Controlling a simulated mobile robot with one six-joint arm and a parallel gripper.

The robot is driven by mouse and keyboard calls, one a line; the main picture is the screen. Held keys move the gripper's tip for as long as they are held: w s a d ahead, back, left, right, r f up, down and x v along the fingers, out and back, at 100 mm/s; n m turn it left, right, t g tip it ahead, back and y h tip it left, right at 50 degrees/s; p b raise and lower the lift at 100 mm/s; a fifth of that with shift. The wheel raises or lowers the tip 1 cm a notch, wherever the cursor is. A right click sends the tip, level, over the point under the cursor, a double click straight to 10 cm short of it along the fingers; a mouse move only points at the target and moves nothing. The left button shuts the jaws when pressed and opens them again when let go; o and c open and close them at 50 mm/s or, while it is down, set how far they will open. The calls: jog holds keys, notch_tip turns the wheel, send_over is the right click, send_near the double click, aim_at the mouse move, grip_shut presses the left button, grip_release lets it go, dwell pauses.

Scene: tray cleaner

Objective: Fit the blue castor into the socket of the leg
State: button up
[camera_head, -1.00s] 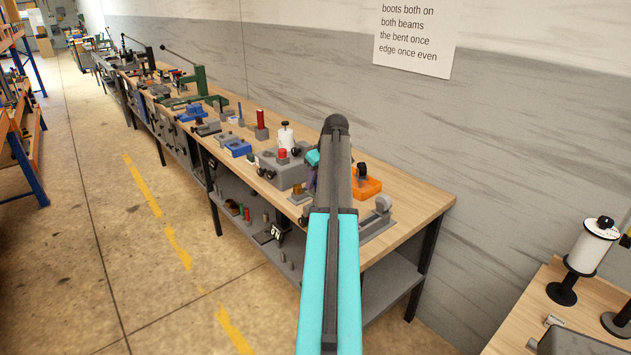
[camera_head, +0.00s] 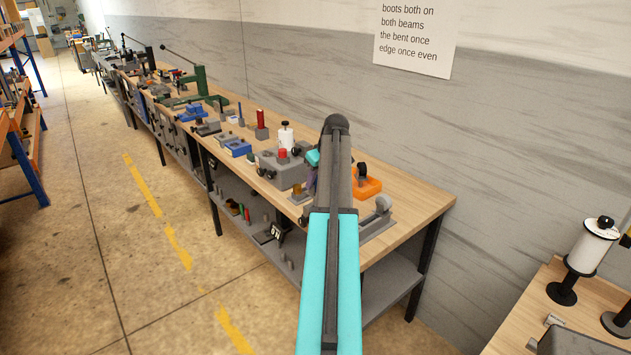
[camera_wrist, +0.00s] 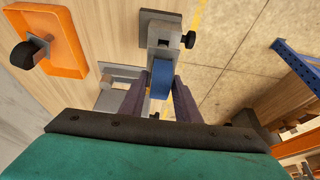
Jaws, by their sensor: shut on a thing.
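In the wrist view, my gripper (camera_wrist: 160,100) has its two dark fingers shut on the blue castor (camera_wrist: 161,72). The castor shows as a blue piece between the fingertips. The leg (camera_wrist: 164,35) is a grey block on a flat plate with a black knob at its side. The castor's far end is right at the leg's near end. I cannot tell how far it is inside the socket. In the head view my arm covers most of the gripper and the castor.
An orange tray (camera_wrist: 72,45) with a black-wheeled part (camera_wrist: 28,52) in it lies left of the leg. It also shows in the head view (camera_head: 374,188). A grey fixture (camera_wrist: 112,98) is left of my fingers. Several fixtures crowd the bench farther back in the head view.

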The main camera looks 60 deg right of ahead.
jog(key=shift+f+b, duration=1.35)
jog(key=shift+f, duration=1.45)
dwell(0.9)
jog(key=o, duration=1.1)
jog(key=shift+s+r, duration=0.1)
jog(key=shift+b+v, duration=1.8)
jog(key=shift+v, duration=5)
